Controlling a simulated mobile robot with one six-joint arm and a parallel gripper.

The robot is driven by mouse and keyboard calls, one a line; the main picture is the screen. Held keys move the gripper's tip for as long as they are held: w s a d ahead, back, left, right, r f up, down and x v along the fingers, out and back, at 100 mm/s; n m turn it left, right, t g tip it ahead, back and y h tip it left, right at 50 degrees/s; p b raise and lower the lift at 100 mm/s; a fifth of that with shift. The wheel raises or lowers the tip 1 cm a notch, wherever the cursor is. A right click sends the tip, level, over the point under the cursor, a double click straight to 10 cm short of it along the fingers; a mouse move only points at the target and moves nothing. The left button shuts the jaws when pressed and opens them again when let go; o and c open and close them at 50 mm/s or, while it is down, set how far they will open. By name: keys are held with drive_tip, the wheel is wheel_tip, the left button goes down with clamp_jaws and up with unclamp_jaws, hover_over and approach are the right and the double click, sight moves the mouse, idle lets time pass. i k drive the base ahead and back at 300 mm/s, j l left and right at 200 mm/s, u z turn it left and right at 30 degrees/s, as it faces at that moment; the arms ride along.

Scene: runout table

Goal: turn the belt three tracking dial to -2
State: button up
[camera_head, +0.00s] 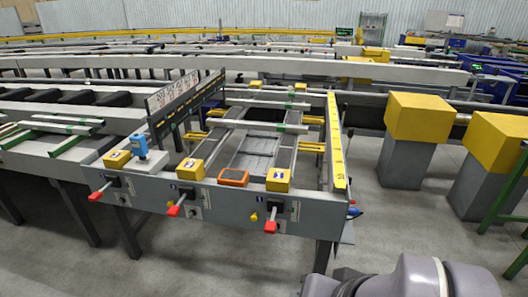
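The runout table's grey front panel (225,212) faces me and carries three dark round fittings with red-tipped levers, at the left (96,195), middle (174,210) and right (271,226). Small pale marked plates sit beside them. The markings are too small to read, so I cannot tell which control is the belt three tracking dial or its setting. A yellow box with a blue label stands above each lever: left (117,159), middle (191,169) and right (279,179). My gripper is not in view; only a purple-grey part of my arm shows at the bottom right.
A yellow knob (254,217) is left of the right lever. A yellow rail (336,140) edges the table. Yellow-topped grey pedestals (404,160) stand right; floor before the panel is clear.

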sight(121, 200)
drive_tip(key=i+j+u, duration=0.35)
drive_tip(key=i+j, duration=0.7)
drive_tip(key=j, duration=0.25)
drive_tip(key=i+j+u, duration=0.3)
drive_tip(key=i+j, duration=0.75)
drive_tip(key=i, duration=0.15)
